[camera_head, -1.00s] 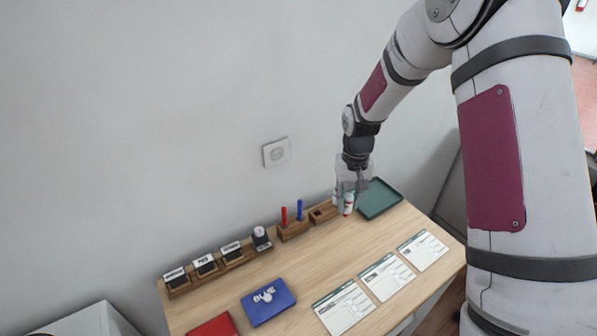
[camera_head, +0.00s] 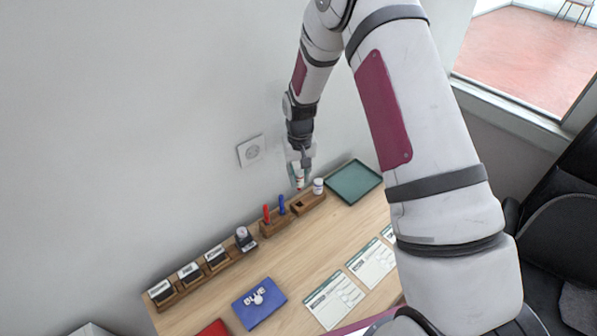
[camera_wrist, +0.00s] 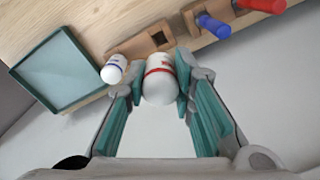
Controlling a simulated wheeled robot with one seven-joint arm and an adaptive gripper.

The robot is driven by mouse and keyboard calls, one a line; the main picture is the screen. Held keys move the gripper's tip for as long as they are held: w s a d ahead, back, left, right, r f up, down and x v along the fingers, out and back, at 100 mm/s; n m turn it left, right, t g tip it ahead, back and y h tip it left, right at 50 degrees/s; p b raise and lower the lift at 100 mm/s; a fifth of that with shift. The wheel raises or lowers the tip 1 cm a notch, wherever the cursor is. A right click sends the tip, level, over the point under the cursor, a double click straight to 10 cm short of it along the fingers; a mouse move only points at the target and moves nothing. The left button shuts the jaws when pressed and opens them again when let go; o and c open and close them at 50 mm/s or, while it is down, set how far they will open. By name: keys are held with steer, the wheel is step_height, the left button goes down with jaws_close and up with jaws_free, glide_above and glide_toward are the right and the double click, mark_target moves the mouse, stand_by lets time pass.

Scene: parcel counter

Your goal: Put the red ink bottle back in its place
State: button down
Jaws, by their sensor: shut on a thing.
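My gripper (camera_head: 301,168) is shut on the red ink bottle (camera_head: 299,180), a white bottle with a red band. In the wrist view the red ink bottle (camera_wrist: 160,84) sits between the teal finger pads of my gripper (camera_wrist: 161,95). A wooden holder (camera_head: 312,202) stands just below it against the wall. A white bottle with a blue band (camera_wrist: 113,69) stands at one end of this holder. The other end has an empty square slot (camera_wrist: 159,39). The held bottle appears above the holder's wall side; its exact height is unclear.
A green tray (camera_head: 354,182) lies right of the holder. A blue pad (camera_head: 259,303) and paper forms (camera_head: 372,263) lie on the counter. The wall is close behind.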

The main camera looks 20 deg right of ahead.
mark_target(300, 182)
steer(key=shift+f, duration=1.5)
steer(key=shift+s, duration=0.1)
steer(key=shift+f+b, duration=1.1)
steer(key=shift+f, duration=1.75)
steer(key=c, duration=1.6)
jaws_free()
steer(key=shift+o, duration=0.2)
